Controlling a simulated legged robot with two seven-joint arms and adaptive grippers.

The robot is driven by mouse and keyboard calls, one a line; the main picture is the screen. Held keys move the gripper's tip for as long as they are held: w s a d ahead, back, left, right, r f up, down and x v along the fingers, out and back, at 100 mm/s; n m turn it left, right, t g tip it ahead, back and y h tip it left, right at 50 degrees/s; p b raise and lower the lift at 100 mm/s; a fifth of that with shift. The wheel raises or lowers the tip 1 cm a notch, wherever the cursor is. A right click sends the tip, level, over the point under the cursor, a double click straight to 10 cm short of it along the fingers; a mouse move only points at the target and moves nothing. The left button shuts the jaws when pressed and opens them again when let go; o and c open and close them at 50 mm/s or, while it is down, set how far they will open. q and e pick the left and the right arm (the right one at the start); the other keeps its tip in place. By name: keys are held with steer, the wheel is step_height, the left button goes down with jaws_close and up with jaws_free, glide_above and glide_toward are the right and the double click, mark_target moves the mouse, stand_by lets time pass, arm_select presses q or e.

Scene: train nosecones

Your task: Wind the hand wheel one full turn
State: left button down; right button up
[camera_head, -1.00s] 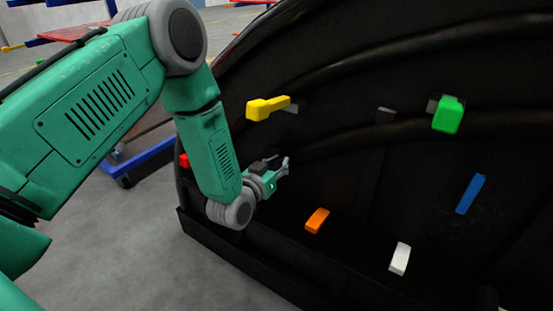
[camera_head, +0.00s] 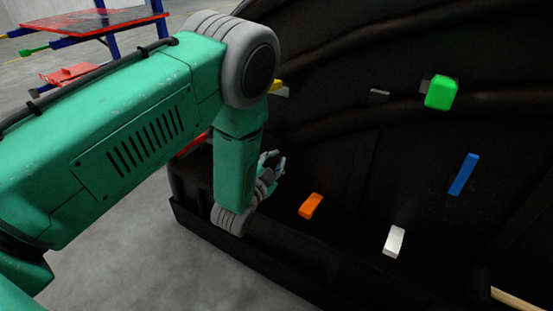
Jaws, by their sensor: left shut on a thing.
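My left gripper (camera_head: 274,164) is in front of the dark inner wall of the nosecone (camera_head: 335,140), up and left of the orange block-shaped handle (camera_head: 310,205). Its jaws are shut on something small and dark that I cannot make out. No hand wheel can be told apart from the black surface; the gripper and forearm hide part of that area. My right gripper is not in view.
A green handle (camera_head: 440,93), a blue one (camera_head: 463,174) and a white one (camera_head: 394,241) stick out on the right. My arm mostly covers a yellow handle (camera_head: 278,86). A red-topped rack (camera_head: 90,22) stands behind at upper left. Grey floor (camera_head: 150,260) is clear.

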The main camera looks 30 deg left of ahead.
arm_select(q)
steer(key=shift+s+d+f+m, duration=0.1)
steer(key=shift+s+f+m, duration=0.1)
steer(key=shift+f+m, duration=0.3)
steer(key=c, duration=1.5)
jaws_free()
steer(key=shift+c, duration=0.2)
steer(key=shift+o, duration=0.6)
steer(key=shift+r, duration=0.2)
steer(key=s, duration=1.2)
steer(key=shift+d, duration=0.15)
